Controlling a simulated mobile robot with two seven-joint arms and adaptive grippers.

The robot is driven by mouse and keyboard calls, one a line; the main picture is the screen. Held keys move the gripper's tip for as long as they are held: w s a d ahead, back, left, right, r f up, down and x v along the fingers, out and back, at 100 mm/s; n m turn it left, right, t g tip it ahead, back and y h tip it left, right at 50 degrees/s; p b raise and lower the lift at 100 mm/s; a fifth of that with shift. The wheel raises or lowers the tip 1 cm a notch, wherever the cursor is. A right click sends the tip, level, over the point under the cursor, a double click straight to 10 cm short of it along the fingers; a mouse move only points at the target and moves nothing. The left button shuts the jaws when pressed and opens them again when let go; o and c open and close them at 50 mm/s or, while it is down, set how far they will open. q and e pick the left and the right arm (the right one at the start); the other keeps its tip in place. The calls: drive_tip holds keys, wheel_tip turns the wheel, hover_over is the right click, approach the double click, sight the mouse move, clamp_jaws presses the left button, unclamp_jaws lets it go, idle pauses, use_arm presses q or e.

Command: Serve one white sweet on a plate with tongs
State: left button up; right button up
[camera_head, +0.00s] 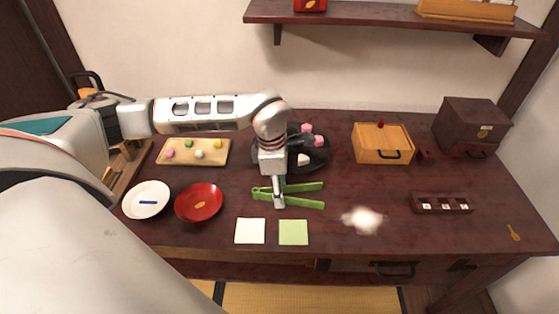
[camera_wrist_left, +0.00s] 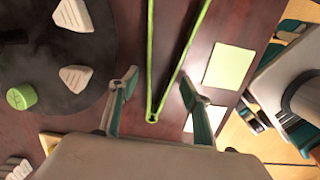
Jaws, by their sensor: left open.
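The green tongs (camera_head: 308,203) lie on the dark table, their joined end to the left and arms spread to the right. My left gripper (camera_head: 278,200) is open and points down at them. In the left wrist view, the tongs' joined end (camera_wrist_left: 153,116) shows between the open fingers (camera_wrist_left: 158,85); I cannot tell whether they touch. A whitish sweet (camera_head: 200,154) sits on a wooden board (camera_head: 222,160) with pink, green and yellow ones. A white plate (camera_head: 135,205) with a blue mark and a red plate (camera_head: 188,212) stand at the left.
A round black tray (camera_head: 320,163) with pink pieces and white wedges is behind the gripper. White (camera_head: 250,232) and green (camera_head: 293,233) paper squares lie in front. A wooden box (camera_head: 381,148) and dark box (camera_head: 471,130) stand at the right. A white blurred patch (camera_head: 363,220) lies right of the tongs.

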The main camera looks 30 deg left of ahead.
use_arm(q)
drive_tip(key=shift+f, duration=0.45)
use_arm(e)
drive_tip(key=shift+s+f, duration=0.1)
drive_tip(key=shift+f, duration=0.05)
use_arm(q)
drive_tip(key=shift+c, duration=0.4)
use_arm(e)
drive_tip(key=shift+s+a+f, duration=0.1)
drive_tip(key=shift+s, duration=0.05)
use_arm(q)
drive_tip(key=c, duration=0.6)
use_arm(e)
drive_tip(key=shift+s+f, duration=0.1)
drive_tip(key=shift+s, duration=0.05)
use_arm(q)
drive_tip(key=shift+c, duration=0.2)
drive_tip(key=shift+r, duration=0.15)
